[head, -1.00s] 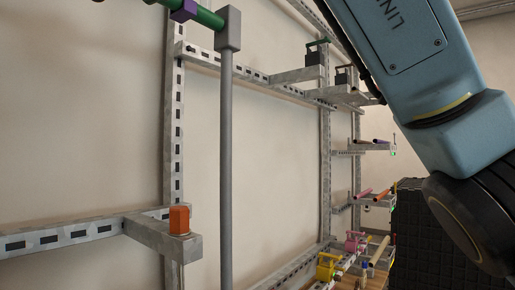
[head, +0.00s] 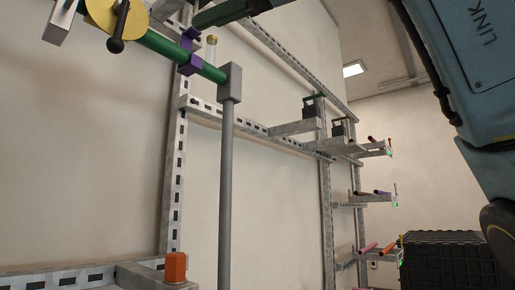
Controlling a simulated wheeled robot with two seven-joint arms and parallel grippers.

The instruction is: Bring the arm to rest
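A blue arm (head: 482,85) of mine, lettered LINK, comes in at the right edge, with a black rounded joint (head: 500,228) at its lower end. Neither gripper is in view. A green pipe (head: 150,42) runs across the top left, with purple clamp pieces (head: 190,65) around it. A yellow disc (head: 112,18) with a black handle (head: 117,36) sits by its left part. The pipe's right end meets a grey block (head: 230,82) on top of an upright grey post (head: 226,190).
An orange hexagonal piece (head: 176,267) stands on a bracket (head: 140,277) at lower left. A slotted metal frame (head: 174,180) lines the wall. Dark lidded blocks (head: 338,128) and coloured rods (head: 369,247) rest on brackets at right. A black crate (head: 448,268) stands at lower right.

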